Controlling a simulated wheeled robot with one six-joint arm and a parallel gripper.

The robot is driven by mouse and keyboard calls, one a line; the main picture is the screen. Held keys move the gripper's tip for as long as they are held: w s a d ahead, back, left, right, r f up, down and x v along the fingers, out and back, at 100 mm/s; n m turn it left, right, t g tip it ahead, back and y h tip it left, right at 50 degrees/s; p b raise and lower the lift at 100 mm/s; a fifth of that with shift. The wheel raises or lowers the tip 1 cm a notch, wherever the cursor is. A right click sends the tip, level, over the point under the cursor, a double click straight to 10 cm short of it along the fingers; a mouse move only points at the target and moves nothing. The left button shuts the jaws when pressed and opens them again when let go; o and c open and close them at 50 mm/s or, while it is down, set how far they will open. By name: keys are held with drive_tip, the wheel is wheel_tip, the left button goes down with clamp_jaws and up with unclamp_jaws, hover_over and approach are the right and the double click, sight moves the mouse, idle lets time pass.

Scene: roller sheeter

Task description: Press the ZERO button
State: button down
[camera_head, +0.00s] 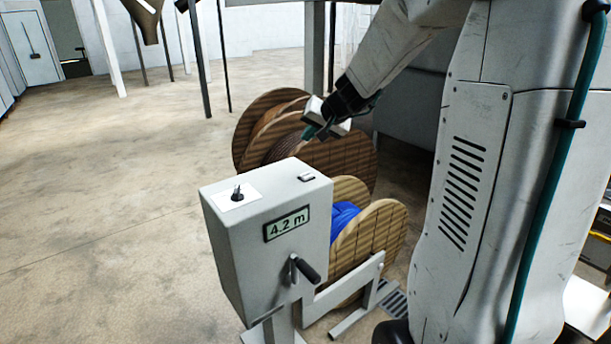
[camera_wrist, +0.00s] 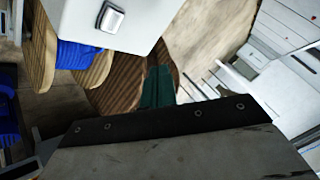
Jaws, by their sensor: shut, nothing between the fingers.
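A grey control box (camera_head: 265,273) has a display (camera_head: 287,224) reading 4.2 m on its front. A small raised rectangular button (camera_head: 306,177) sits on its top face, toward the right. The same button shows in the wrist view (camera_wrist: 112,18), on the pale top at the upper left. No ZERO lettering is legible on it. My gripper (camera_head: 313,132) is shut and empty, with teal fingers, above and behind the button and clearly apart from it. The shut fingers also show in the wrist view (camera_wrist: 158,88), below and right of the button.
A black toggle switch (camera_head: 237,194) stands on a white plate on the box top, left of the button. A crank handle (camera_head: 305,270) sticks out from the front. Large wooden spools (camera_head: 345,155) and a spool with blue cable (camera_head: 343,213) stand close behind. Open floor lies left.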

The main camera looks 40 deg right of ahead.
sight(309, 176)
drive_tip(key=shift+f, duration=4.4)
drive_tip(key=shift+f, duration=0.1)
drive_tip(key=shift+f, duration=0.3)
drive_tip(key=shift+a+f, duration=0.1)
drive_tip(key=shift+f, duration=0.4)
drive_tip(key=shift+r, duration=0.9)
drive_tip(key=shift+r, duration=2.55)
